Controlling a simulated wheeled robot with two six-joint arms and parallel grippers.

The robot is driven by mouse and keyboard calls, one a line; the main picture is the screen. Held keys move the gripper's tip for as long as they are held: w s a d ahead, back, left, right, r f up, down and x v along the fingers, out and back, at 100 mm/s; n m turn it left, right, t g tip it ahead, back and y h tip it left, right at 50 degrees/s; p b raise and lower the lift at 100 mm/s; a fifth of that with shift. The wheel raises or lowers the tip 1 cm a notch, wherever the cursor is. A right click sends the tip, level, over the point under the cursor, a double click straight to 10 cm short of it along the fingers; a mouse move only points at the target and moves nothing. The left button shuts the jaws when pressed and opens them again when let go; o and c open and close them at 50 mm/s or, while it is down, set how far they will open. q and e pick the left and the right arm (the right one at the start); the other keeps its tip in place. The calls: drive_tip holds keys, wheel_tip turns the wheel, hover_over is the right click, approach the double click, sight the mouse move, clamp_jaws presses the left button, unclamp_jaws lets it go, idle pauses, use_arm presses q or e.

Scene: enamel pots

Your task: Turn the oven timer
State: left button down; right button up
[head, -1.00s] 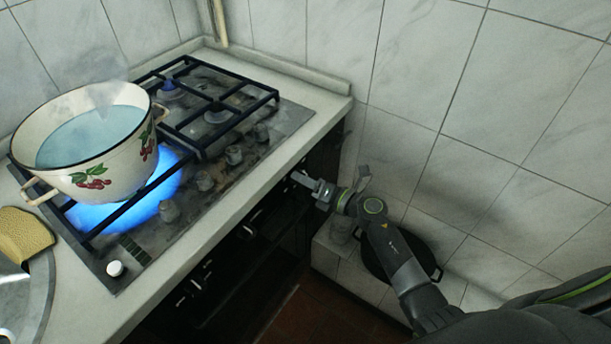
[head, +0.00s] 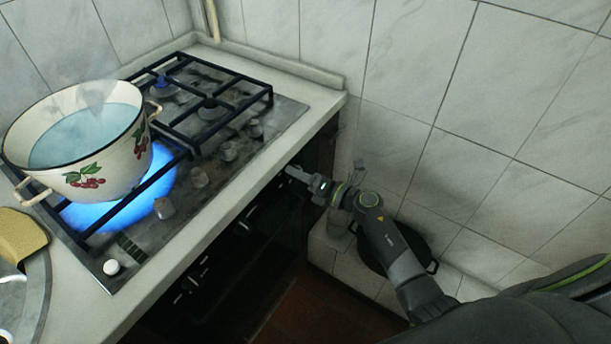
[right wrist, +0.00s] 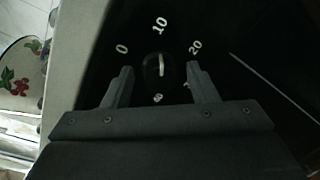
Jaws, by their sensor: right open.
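The oven timer knob (right wrist: 159,70) is a round black dial with a light pointer line, on the dark oven front in the right wrist view. Numbers 0, 10 and 20 show around its far side, and another mark shows below it. The pointer is near the 10. My right gripper (right wrist: 158,88) is open, one finger on each side of the knob; I cannot tell whether they touch it. In the head view my right gripper (head: 306,178) is at the right end of the oven front, and the knob is hidden there. My left gripper is not in view.
A cherry-patterned enamel pot (head: 112,158) of water steams over a lit blue flame on the gas hob (head: 150,232). The pale counter edge (head: 215,225) runs above the oven front. A dark pan (head: 412,255) sits low by the tiled wall. A yellow item (head: 20,236) is at far left.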

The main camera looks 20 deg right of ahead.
drive_tip(key=b+v, duration=0.1)
drive_tip(key=v, duration=1.6)
drive_tip(key=shift+s+b, duration=0.2)
drive_tip(key=shift+b, duration=0.1)
drive_tip(key=shift+d, duration=0.1)
